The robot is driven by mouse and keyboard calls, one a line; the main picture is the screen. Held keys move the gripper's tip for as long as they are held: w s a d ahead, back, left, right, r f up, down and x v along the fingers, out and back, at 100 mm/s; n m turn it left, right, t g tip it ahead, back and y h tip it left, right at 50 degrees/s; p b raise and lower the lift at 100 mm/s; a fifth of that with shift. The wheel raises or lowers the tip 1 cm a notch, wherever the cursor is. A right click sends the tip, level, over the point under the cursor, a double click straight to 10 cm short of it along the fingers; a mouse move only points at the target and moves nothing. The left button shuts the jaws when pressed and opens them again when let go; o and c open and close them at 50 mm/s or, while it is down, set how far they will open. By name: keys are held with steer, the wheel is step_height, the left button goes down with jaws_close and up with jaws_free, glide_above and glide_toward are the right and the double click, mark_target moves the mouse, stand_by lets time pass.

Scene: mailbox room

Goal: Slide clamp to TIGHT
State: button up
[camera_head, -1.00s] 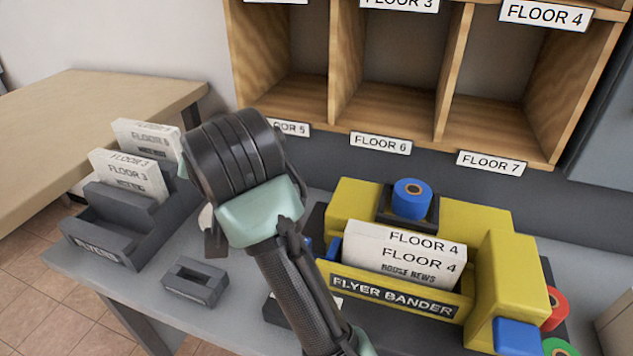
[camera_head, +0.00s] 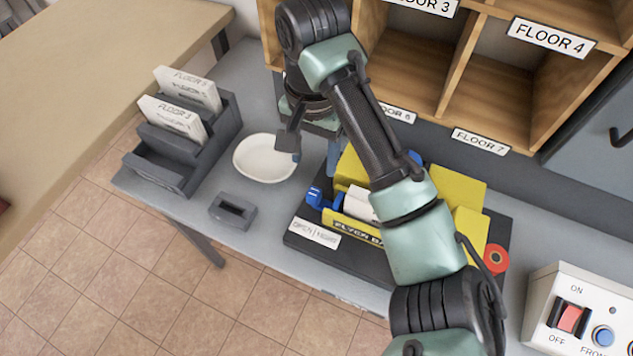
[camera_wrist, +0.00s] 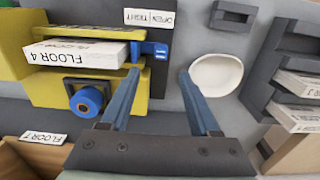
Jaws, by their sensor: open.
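The flyer bander (camera_head: 455,185) is a yellow machine on a dark base, partly hidden by my arm in the head view. Its blue clamp (camera_head: 318,198) is at the left end, beside the white flyer stack (camera_head: 357,204). In the wrist view the clamp (camera_wrist: 155,49) sticks out from the stack, in line with the OPEN half of the OPEN/TIGHT label (camera_wrist: 150,19). The label (camera_head: 315,233) also shows in the head view. My gripper (camera_wrist: 159,73) is open and empty; its fingertips are close to the clamp, one on either side in the picture. Whether they touch cannot be told.
A white bowl (camera_head: 265,158) stands left of the bander, near one finger. A small grey holder (camera_head: 233,210) and a flyer rack (camera_head: 180,145) are further left. Wooden pigeonholes (camera_head: 420,75) rise behind. A switch box (camera_head: 580,308) is at the right.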

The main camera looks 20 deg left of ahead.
mark_target(314, 192)
step_height(314, 192, down, 12)
steer(key=shift+r+b, duration=0.1)
steer(key=shift+b, duration=0.95)
jaws_close()
steer(key=shift+a, duration=0.1)
stand_by(0.6)
